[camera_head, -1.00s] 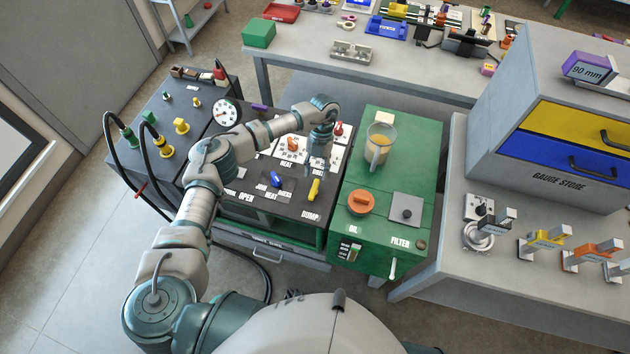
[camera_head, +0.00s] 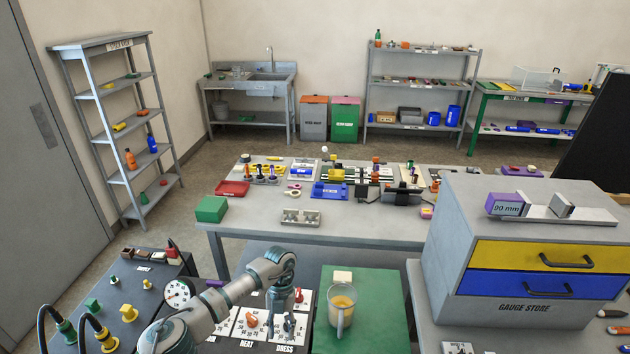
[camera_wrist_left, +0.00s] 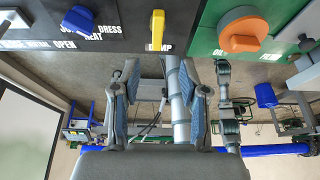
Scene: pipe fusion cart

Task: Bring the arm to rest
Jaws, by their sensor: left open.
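My left arm reaches from the bottom of the head view over the dark control panel (camera_head: 118,318), with its wrist bent downward. My left gripper (camera_head: 281,301) hangs at the panel's right part, beside the dial cards marked HEAT and DRESS; its fingertips are hard to make out there. In the left wrist view the two fingers of the gripper (camera_wrist_left: 163,108) stand apart with nothing between them. My right gripper is not in view.
A green unit (camera_head: 385,300) with a jug (camera_head: 342,308) stands just right of the gripper. The gauge store (camera_head: 530,255) is farther right. A grey workbench (camera_head: 370,232) with several tools lies behind the panel. An orange knob (camera_wrist_left: 240,33) shows in the wrist view.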

